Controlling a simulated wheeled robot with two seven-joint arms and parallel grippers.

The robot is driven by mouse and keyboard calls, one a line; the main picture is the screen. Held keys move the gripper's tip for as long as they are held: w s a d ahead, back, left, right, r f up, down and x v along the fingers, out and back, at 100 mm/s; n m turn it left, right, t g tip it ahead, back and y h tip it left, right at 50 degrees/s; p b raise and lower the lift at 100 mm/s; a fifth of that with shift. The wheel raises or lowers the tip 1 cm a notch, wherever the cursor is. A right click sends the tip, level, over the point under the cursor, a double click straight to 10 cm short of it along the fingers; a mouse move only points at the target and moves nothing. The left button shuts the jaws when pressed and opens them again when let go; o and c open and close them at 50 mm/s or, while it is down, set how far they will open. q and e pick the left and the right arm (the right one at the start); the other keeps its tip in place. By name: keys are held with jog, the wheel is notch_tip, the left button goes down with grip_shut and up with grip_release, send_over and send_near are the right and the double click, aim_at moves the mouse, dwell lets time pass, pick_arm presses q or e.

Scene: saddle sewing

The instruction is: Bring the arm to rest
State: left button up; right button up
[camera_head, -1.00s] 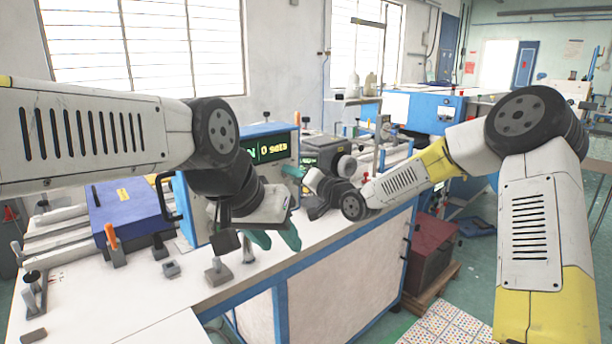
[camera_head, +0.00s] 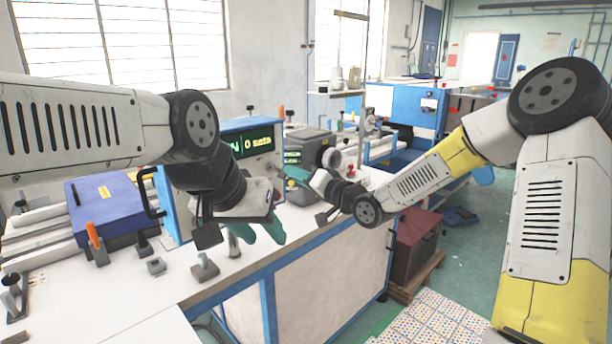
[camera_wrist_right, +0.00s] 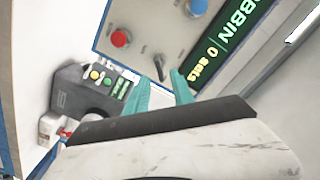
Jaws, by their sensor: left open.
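My left gripper (camera_head: 262,232) has two teal fingers pointing down, spread apart with nothing between them. It hangs over the front of the white worktable (camera_head: 115,305), in front of the blue-framed control box (camera_head: 168,205). My right gripper (camera_head: 296,175) reaches in from the right, close to the control box's green display (camera_head: 258,143). In the right wrist view its teal fingers (camera_wrist_right: 160,92) are apart and empty. That view faces a grey panel (camera_wrist_right: 140,22) with a red button, a blue button and a switch. Whether the fingers touch the panel cannot be told.
A blue-purple box (camera_head: 105,215) stands at the table's left. Small clamps (camera_head: 204,268) stand on the table near my left gripper. A dark grey machine (camera_head: 307,140) is behind my right gripper. A dark red box (camera_head: 415,245) is on the floor right of the table.

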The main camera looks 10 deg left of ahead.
jog(key=s+d+g+h, duration=0.1)
jog(key=s+d+h, duration=0.45)
jog(key=d, duration=0.45)
jog(key=s+d+h, duration=0.4)
jog(key=d+h, duration=0.2)
jog(key=d, duration=0.4)
jog(key=s+d+r+g, duration=0.1)
jog(key=s+d, duration=0.3)
jog(key=s, duration=0.6)
jog(key=s+d+r+g, duration=0.1)
jog(key=s+d+g, duration=0.1)
jog(key=s, duration=0.8)
jog(key=shift+s+d+m+g, duration=0.3)
jog(key=shift+d+g, duration=0.1)
jog(key=shift+d, duration=0.45)
pick_arm(q)
jog(key=shift+c, duration=0.2)
pick_arm(e)
jog(key=shift+w+h, duration=0.1)
jog(key=shift+h, duration=0.15)
